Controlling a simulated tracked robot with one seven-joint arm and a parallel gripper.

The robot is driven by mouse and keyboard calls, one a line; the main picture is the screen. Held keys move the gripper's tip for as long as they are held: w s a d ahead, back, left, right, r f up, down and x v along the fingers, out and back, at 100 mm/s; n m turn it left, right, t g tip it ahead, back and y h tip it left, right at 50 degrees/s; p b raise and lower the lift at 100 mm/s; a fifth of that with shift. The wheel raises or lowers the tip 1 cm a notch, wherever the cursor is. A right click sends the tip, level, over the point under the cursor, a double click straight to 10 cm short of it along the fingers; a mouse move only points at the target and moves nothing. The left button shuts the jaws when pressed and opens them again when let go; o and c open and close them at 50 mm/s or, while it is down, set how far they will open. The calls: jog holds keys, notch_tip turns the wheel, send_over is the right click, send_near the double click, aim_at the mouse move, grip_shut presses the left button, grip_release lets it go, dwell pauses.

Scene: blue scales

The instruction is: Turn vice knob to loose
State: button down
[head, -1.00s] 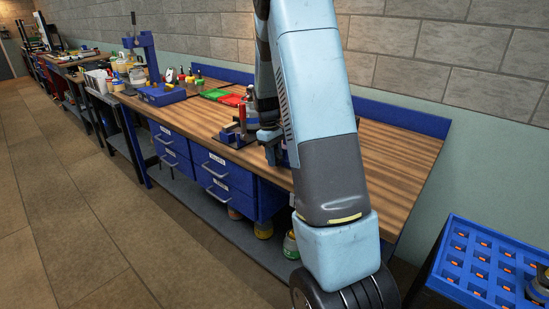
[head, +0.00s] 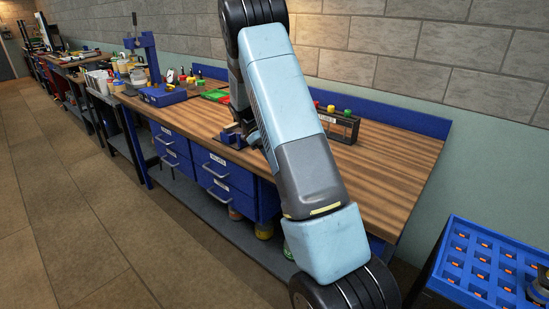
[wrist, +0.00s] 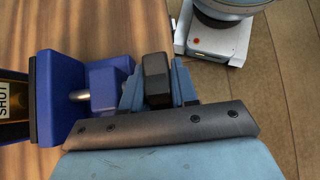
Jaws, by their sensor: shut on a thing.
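The blue vice (wrist: 45,100) is at the left of the wrist view, with a label reading "SHUT" on its left part. A metal rod joins it to a smaller blue block (wrist: 105,88). In the head view the vice (head: 232,137) sits on the bench, partly behind my arm. My gripper (wrist: 158,85) is at the right side of the small block in the wrist view, its blue-grey fingers closed around a dark knob (wrist: 157,72). The lower part of the knob is hidden by the gripper.
The wooden workbench (head: 375,180) has clear room at its right. A dark rack (head: 340,125) with coloured tops stands near the back wall. A blue press (head: 160,95) stands farther left. A blue tray (head: 475,265) is at the lower right.

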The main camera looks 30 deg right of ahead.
jog(key=shift+w, duration=0.15)
jog(key=c, duration=1.2)
grip_release()
jog(key=shift+c, duration=0.2)
jog(key=v, duration=1.3)
jog(key=shift+w+a+r, duration=0.15)
jog(key=shift+w+r, duration=0.05)
jog(key=shift+w, duration=0.1)
